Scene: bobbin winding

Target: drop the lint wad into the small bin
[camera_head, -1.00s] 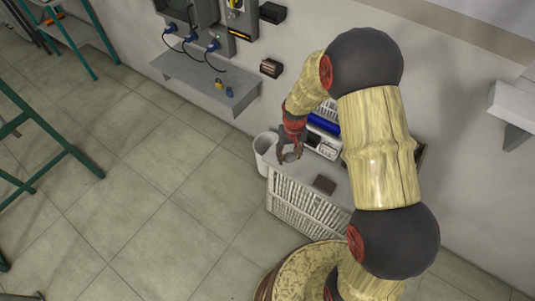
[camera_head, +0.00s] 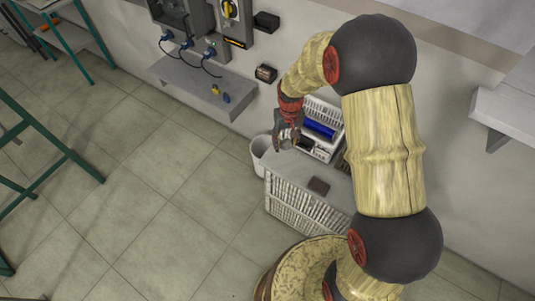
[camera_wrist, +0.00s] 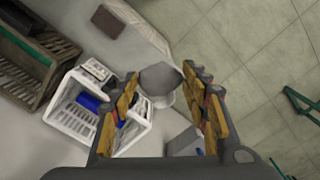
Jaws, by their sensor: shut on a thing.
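The grey lint wad (camera_wrist: 160,78) sits between my fingertips in the wrist view. My gripper (camera_wrist: 162,88) is shut on it. In the head view my gripper (camera_head: 287,141) is beside the small white bin (camera_head: 259,158), a little to its right and above it in the picture. The wad is too small to make out clearly there. In the wrist view part of a white round shape, likely the bin (camera_wrist: 181,102), shows behind the wad, mostly hidden by the wad and my right finger.
A white slatted unit (camera_head: 309,206) stands right of the bin, with a brown block (camera_head: 318,186) on its top. A white basket (camera_wrist: 82,124) with a blue roll (camera_head: 319,128) and a wooden crate (camera_wrist: 28,72) lie close by. A wall shelf (camera_head: 203,86) juts out above left.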

